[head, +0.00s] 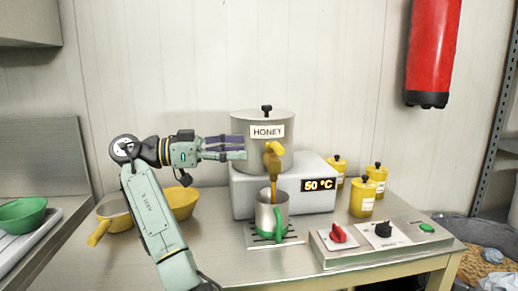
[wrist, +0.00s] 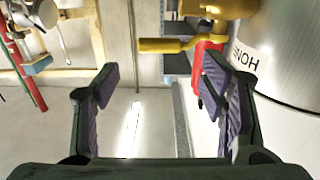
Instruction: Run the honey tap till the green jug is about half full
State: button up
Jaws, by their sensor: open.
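The grey pot labelled HONEY (head: 266,131) stands on a heater box with its yellow tap (head: 273,157) facing front. An amber strand (head: 273,187) runs from the tap down to the jug; I cannot be sure whether it is honey. The metal jug with green handle and base (head: 267,216) stands upright under the tap on a slotted tray. Its fill level is hidden. My gripper (head: 245,148) is open and empty just left of the tap, in front of the pot. In the wrist view the yellow tap lever (wrist: 165,45) lies beyond my open fingertips (wrist: 160,75).
The heater box (head: 318,200) reads 50 °C. Several yellow jars (head: 362,197) stand right of it. A control panel (head: 372,245) with red and black knobs and a green button is at front right. A yellow bowl (head: 182,203) and a pan (head: 114,211) sit left, near my arm.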

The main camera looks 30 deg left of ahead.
jog(key=shift+v, duration=1.2)
dwell(6.8)
